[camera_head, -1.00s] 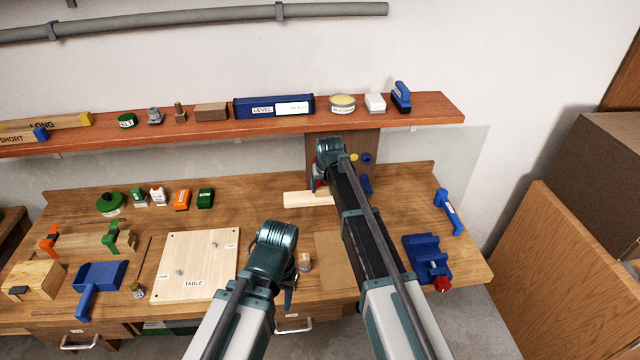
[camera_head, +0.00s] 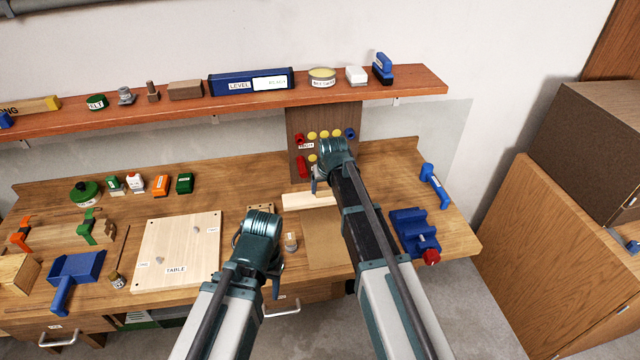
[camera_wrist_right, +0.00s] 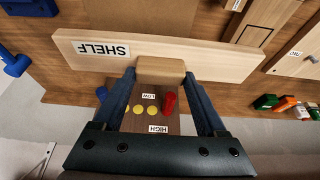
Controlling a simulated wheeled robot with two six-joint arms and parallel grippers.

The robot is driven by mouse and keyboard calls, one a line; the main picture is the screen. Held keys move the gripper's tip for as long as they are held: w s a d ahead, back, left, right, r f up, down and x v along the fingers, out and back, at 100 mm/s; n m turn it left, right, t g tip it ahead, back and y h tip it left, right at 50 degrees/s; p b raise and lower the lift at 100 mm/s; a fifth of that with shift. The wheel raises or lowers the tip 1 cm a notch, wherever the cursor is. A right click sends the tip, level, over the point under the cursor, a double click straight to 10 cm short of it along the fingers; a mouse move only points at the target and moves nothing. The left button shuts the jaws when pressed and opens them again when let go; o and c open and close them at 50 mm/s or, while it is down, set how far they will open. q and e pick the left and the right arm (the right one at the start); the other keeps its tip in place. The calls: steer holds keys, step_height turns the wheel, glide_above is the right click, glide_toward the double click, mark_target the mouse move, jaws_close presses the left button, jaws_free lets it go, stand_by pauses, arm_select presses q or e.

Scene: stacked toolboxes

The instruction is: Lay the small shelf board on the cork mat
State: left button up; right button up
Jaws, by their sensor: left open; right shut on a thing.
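The small shelf board (camera_head: 300,201) is pale wood, and its SHELF label shows in the right wrist view (camera_wrist_right: 190,58). My right gripper (camera_head: 319,180) is shut on the small wooden block (camera_wrist_right: 160,70) at the board's edge, and the arm hides the board's right part in the head view. The brown cork mat (camera_head: 322,238) lies on the bench just in front of the board; it shows at the top of the right wrist view (camera_wrist_right: 140,14). I cannot tell how high the board is above the bench. My left gripper (camera_head: 274,283) is open at the bench's front, left of the mat.
The TABLE board (camera_head: 180,255) lies left of my left gripper. A blue vise (camera_head: 412,232) is right of the mat. A peg panel (camera_head: 322,120) with red, yellow and blue pieces stands behind.

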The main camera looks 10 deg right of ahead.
steer(key=s+d+f+b, duration=0.6)
steer(key=s+f, duration=0.1)
steer(key=s, duration=0.1)
steer(key=f+b, duration=0.4)
steer(key=b, duration=0.1)
steer(key=f+b, duration=0.4)
steer(key=f, duration=0.1)
steer(key=shift+w+a+b, duration=0.1)
steer(key=shift+a+b, duration=0.1)
steer(key=shift+b, duration=0.15)
steer(key=shift+f, duration=0.25)
stand_by(0.8)
steer(key=o, duration=1.5)
steer(key=shift+r, duration=0.1)
steer(key=p+v, duration=1.2)
steer(key=v, duration=0.1)
steer(key=shift+s+r, duration=0.2)
steer(key=shift+r, duration=0.1)
